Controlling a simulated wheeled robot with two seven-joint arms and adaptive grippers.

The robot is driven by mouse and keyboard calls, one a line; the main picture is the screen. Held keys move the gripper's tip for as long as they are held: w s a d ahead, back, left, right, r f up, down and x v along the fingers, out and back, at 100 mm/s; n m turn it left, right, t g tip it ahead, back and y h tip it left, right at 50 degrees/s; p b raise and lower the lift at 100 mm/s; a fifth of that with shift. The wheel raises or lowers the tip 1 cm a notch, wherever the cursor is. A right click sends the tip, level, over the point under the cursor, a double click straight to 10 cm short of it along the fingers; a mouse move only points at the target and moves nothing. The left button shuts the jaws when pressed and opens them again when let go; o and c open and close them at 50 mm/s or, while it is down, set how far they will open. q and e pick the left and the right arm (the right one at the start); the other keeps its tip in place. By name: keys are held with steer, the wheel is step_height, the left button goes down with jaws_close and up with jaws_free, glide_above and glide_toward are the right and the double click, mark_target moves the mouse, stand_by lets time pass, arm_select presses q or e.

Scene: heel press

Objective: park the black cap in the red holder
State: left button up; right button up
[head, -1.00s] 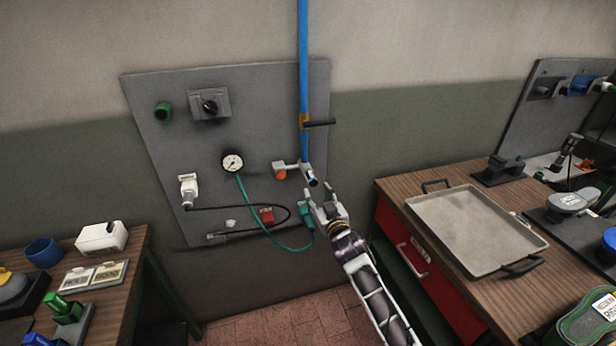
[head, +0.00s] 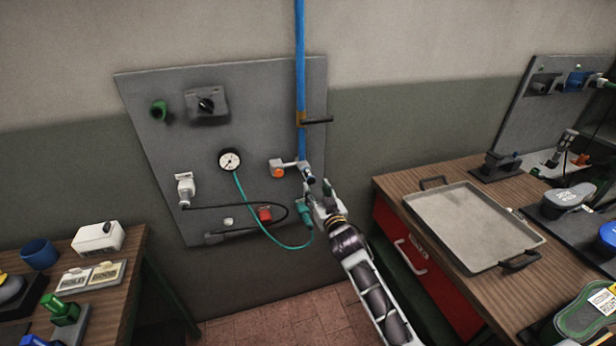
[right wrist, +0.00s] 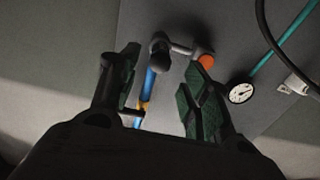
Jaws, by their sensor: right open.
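A dark cap-like end piece, which looks like the black cap (head: 310,180), sits on the outlet stub at the foot of the blue pipe. In the right wrist view the dark end piece (right wrist: 160,56) shows between and beyond the fingertips. My right gripper (head: 314,196) is open just below the outlet; in the right wrist view its two fingers (right wrist: 160,75) stand apart with nothing held. Whether they touch the cap I cannot tell. A small red holder (head: 265,214) is on the grey panel, left of the gripper. My left gripper is not in view.
A teal hose with a green connector (head: 305,215) hangs close beside the right gripper. An orange knob (head: 278,172), a gauge (head: 230,161) and a black cable are on the panel (head: 160,110). A bench with a grey tray (head: 470,225) stands right; another bench stands left.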

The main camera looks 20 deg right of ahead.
mark_target(312, 182)
steer(key=shift+w, duration=0.1)
steer(key=shift+w+a+b, duration=0.1)
steer(key=shift+w+b, duration=0.85)
steer(key=shift+w, duration=2.6)
steer(key=shift+w+b, duration=0.3)
steer(key=shift+w, duration=0.4)
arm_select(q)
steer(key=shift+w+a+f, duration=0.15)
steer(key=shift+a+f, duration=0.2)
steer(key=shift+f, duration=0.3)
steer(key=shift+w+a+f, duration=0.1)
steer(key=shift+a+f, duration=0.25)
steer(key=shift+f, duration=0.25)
arm_select(e)
steer(key=shift+w, duration=0.2)
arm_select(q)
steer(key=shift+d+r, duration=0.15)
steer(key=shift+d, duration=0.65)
